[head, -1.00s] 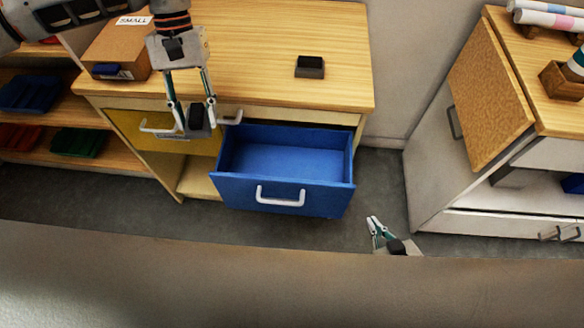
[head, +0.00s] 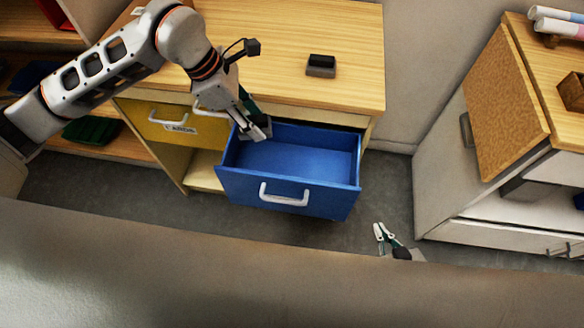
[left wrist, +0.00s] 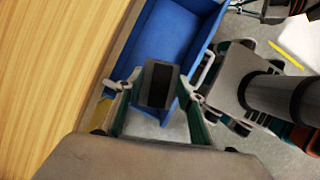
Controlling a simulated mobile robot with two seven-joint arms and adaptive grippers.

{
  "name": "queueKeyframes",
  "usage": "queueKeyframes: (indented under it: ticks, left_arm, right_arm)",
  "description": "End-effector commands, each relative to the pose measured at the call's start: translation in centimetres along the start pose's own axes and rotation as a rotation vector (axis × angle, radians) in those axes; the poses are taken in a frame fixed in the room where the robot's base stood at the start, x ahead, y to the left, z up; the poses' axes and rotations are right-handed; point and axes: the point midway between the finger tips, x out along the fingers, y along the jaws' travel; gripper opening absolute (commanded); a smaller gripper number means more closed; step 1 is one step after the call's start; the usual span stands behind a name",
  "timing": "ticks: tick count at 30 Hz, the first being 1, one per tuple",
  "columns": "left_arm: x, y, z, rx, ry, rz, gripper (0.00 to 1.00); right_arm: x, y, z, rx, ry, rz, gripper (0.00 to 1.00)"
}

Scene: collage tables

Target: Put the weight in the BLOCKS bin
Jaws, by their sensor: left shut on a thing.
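The weight, a dark block with a black stripe (left wrist: 158,84), is between the fingers of my left gripper (left wrist: 158,92) in the left wrist view. In the head view, my left gripper (head: 257,131) points down over the back left part of the open blue drawer (head: 287,157). The gripper is shut on the weight, which is hard to make out there. The blue drawer's inside looks empty and no label shows on it. My right gripper (head: 385,232) is low by the floor, open and empty. I see no readable BLOCKS label.
A yellow drawer (head: 157,126) labelled CARDS is left of the blue one. A small black and grey object (head: 321,66) sits on the wooden tabletop (head: 345,30). A white cabinet with a wooden door (head: 492,105) stands at the right, with floor between.

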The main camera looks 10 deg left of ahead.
Motion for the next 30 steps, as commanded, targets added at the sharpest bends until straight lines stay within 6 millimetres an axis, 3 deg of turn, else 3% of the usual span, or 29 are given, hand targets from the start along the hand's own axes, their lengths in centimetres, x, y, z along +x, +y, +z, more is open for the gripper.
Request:
queueKeyframes:
  ticks: [5,8,24,30]
  left_arm:
    - [0.1,0.2,0.2,-0.092,-0.002,0.038,0.0]
    - [1.1,0.2,-0.2,-0.107,-0.001,0.041,0.0]
    - [12.2,0.1,-4.8,-0.109,0.0,0.038,0.0]
    - [14.2,0.2,-5.7,-0.106,-0.001,0.041,0.0]
  right_arm:
    - [0.0,0.0,0.1,0.0,-0.001,0.0,0.0]
    - [0.1,0.0,0.2,0.0,-0.001,0.0,0.0]
    - [0.5,0.1,0.9,-0.008,-0.004,0.003,0.0]
    - [0.6,0.2,1.0,-0.013,-0.005,0.005,0.0]
